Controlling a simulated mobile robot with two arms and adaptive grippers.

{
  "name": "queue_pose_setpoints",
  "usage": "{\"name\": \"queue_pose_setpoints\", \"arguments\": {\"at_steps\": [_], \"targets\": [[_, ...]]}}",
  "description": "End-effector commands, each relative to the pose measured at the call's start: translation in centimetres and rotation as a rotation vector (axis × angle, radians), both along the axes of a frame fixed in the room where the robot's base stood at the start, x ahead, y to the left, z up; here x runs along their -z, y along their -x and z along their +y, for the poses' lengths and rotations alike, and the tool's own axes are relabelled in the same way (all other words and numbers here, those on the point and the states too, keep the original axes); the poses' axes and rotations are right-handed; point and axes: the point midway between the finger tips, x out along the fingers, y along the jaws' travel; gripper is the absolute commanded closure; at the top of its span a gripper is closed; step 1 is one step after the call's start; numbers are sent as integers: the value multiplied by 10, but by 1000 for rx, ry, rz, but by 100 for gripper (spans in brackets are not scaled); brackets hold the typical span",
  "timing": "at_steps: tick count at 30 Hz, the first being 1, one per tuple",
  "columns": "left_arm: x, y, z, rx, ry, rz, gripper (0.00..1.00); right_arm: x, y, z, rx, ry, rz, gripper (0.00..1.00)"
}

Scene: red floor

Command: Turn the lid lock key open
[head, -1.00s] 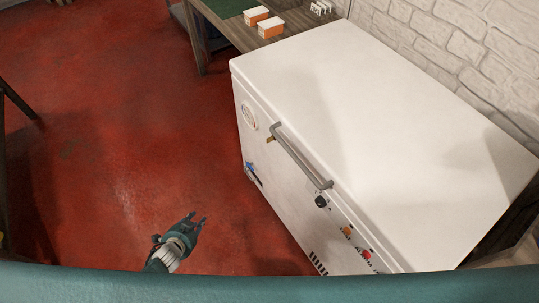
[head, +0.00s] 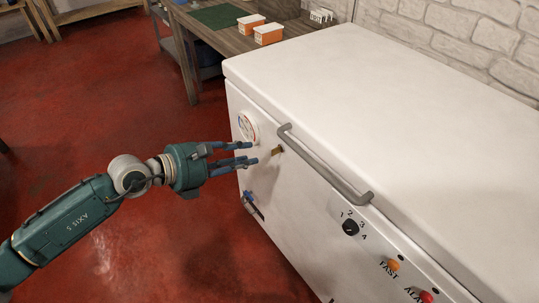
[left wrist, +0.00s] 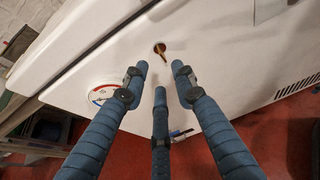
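The lid lock key (head: 277,151) is a small brass-coloured piece on the front of the white chest freezer (head: 400,110), just below the left end of the grey lid handle (head: 322,165). My left gripper (head: 248,155) is open and empty, its blue fingers pointing at the key from the left, a short gap away. In the left wrist view the key (left wrist: 161,52) sits in a dark round lock just beyond the fingertips (left wrist: 160,78), roughly between them. The lid is shut. My right gripper is not seen.
A round gauge (head: 247,127) is on the freezer front behind the fingers, and a blue valve (head: 251,202) is below. A black dial (head: 350,228) and coloured buttons are to the right. A wooden table (head: 222,40) with orange-and-white boxes stands behind.

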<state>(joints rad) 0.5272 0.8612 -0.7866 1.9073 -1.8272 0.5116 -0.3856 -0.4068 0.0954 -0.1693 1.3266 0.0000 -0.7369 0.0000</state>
Motion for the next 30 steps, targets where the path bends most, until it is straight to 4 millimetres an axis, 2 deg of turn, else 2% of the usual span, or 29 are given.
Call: {"name": "queue_pose_setpoints", "arguments": {"at_steps": [6,12,18,26,30], "targets": [[15,-23,-34,1,7,2,73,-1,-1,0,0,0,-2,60],[28,-41,-57,-2,8,3,73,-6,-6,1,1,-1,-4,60],[33,-49,-67,-2,6,3,73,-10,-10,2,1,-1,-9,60],[34,-49,-68,-2,6,3,73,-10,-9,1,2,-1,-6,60],[34,-49,-68,-3,6,3,97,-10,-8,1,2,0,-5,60]]}}
